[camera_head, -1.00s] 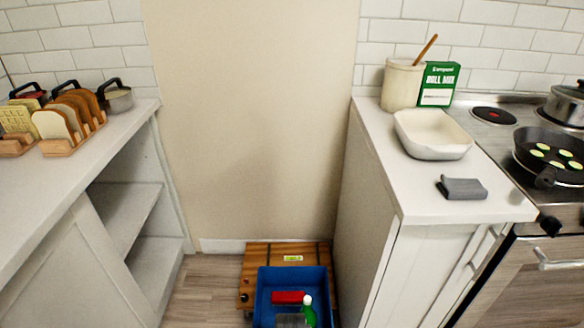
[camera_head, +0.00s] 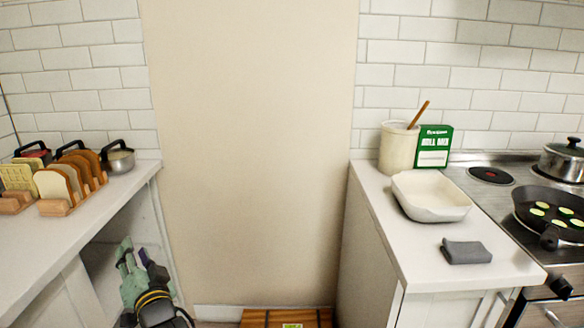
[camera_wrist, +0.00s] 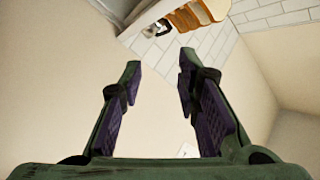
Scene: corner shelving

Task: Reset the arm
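My gripper (camera_head: 132,262) is at the lower left of the head view, in front of the open shelves under the left counter. It is green with dark inner pads. In the wrist view my gripper (camera_wrist: 158,85) has its two fingers well apart with nothing between them. Beyond the fingers are plain wall and, at the top, tilted white tiles and the bread rack. My arm shows only in part, at the bottom edge of the head view.
The left counter (camera_head: 95,215) holds a bread rack (camera_head: 70,190) and pots. The right counter (camera_head: 405,240) holds a white dish (camera_head: 430,196), a crock (camera_head: 398,150), a green box (camera_head: 434,147) and a grey cloth (camera_head: 466,252). A pan (camera_head: 550,212) sits on the stove.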

